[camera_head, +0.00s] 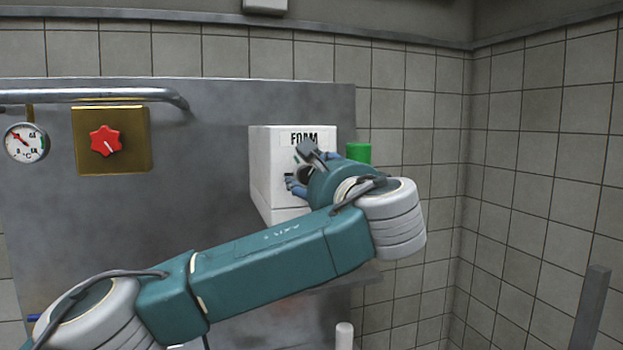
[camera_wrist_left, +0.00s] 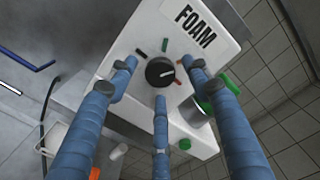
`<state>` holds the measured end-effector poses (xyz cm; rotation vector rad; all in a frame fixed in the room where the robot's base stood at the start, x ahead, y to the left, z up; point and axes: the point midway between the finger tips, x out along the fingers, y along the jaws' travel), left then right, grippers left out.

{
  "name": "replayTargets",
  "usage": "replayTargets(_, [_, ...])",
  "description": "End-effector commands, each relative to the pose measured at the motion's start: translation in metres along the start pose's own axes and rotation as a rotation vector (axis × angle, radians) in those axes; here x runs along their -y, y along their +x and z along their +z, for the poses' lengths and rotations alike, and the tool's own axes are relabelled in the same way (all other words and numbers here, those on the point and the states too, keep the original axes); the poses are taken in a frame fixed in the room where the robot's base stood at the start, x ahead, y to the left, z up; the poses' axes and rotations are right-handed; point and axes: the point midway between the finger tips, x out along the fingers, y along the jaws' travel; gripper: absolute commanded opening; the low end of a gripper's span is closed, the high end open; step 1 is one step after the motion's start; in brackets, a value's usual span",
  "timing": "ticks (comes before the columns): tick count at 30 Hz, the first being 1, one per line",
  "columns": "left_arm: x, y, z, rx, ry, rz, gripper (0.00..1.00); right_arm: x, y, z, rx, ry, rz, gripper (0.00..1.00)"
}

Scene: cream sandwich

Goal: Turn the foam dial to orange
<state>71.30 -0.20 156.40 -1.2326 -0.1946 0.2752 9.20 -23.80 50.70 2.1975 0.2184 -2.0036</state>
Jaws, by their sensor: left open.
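The white foam box (camera_head: 266,175) labelled FOAM stands against the steel panel in the head view; my left arm hides most of its front. In the left wrist view its front (camera_wrist_left: 205,17) carries a round black dial (camera_wrist_left: 160,72) with a pale pointer line toward the right. Small coloured marks surround the dial: a dark one at upper left, a green one above, and a reddish or orange one at right. My left gripper (camera_head: 297,172) is open, its blue fingers (camera_wrist_left: 159,78) spread around the dial. Whether they touch it is unclear. My right gripper is not in view.
A red knob (camera_head: 105,141) on a brass plate and a round gauge (camera_head: 26,143) are at left, under a metal pipe (camera_head: 90,95). A green cylinder (camera_head: 358,152) sits at the box's right side. Tiled walls enclose the corner at right.

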Motion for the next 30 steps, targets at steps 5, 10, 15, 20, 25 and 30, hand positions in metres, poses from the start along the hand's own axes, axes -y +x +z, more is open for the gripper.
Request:
replayTargets(5, [0.0,-0.031,-0.003,-0.007,0.001,-0.002,0.49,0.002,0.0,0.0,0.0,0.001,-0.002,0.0])
replayTargets(10, [0.0,-0.056,-0.003,-0.007,0.002,-0.003,0.49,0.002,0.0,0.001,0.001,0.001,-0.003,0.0])
replayTargets(15, [0.0,-0.067,-0.002,-0.004,0.002,-0.001,0.49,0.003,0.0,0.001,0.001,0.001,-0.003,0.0])
replayTargets(20, [0.0,-0.067,-0.002,-0.003,0.001,0.0,0.49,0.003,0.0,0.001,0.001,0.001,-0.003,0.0])
replayTargets(25, [-0.005,-0.066,-0.005,-0.012,-0.002,0.008,0.49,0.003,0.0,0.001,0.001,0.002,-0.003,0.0])
replayTargets(30, [-0.06,-0.061,-0.034,-0.113,-0.059,0.11,0.49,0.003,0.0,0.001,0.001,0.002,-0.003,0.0])
